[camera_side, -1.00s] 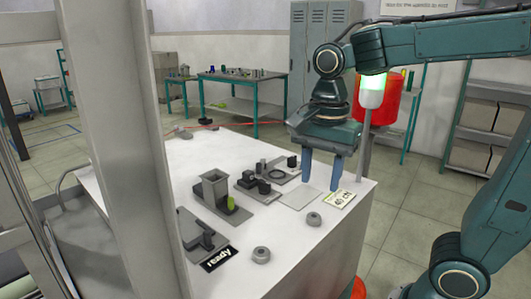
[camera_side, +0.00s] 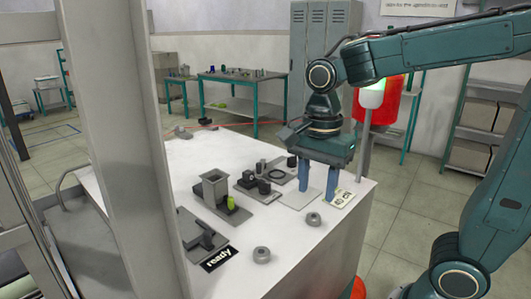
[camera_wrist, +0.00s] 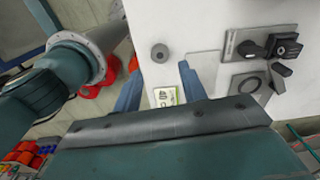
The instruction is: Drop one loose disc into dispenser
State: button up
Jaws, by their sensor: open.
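A grey round disc with a dark centre (camera_side: 313,219) lies on the white table near its front right edge. A second one (camera_side: 262,254) lies further left, by the "ready" sign. The likely dispenser is a grey square hopper (camera_side: 215,186) on a flat base, with a yellow-green piece beside it. My gripper (camera_side: 317,194) is open and empty, pointing down behind the nearer disc. In the wrist view, a disc (camera_wrist: 159,54) shows beyond the gap between my fingertips (camera_wrist: 158,72), apart from both fingers.
A fixture with black knobs and a ring (camera_side: 278,173) stands left of my gripper; it also shows in the wrist view (camera_wrist: 247,82). A printed card (camera_side: 342,199) lies beside my right finger. A lamp post (camera_side: 365,135) rises behind. The table's front middle is mostly clear.

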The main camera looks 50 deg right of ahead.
aim_at(314, 215)
jog(key=shift+f, duration=2.7)
jog(key=c, duration=0.6)
jog(key=shift+r, duration=0.1)
jog(key=shift+r, duration=0.1)
jog(key=shift+r, duration=2.4)
jog(key=shift+w, duration=0.15)
jog(key=w+a+r, duration=0.2)
jog(key=w, duration=0.4)
jog(key=w+a+r, duration=0.3)
jog(key=w, duration=0.4)
jog(key=w+a+r, duration=0.2)
jog(key=w, duration=0.5)
jog(key=shift+a+r, duration=0.15)
jog(key=shift+a, duration=0.1)
